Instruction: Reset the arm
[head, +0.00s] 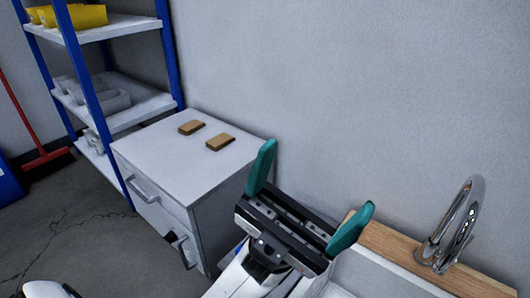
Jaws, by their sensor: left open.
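My left gripper (308,190) shows at the lower middle of the head view. Its two teal fingers are spread wide apart, with nothing between them. It is in front of the grey wall, between the white drawer cabinet and the sink counter. My left arm shows below it in white and black. My right gripper does not show.
A white drawer cabinet (165,160) stands left of the gripper, with two small brown blocks (191,127) (220,142) on top. Its lower drawer looks slightly open. A blue-post shelf (130,108) stands behind it. A chrome faucet (462,222) rises from a wooden counter (393,243) at right.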

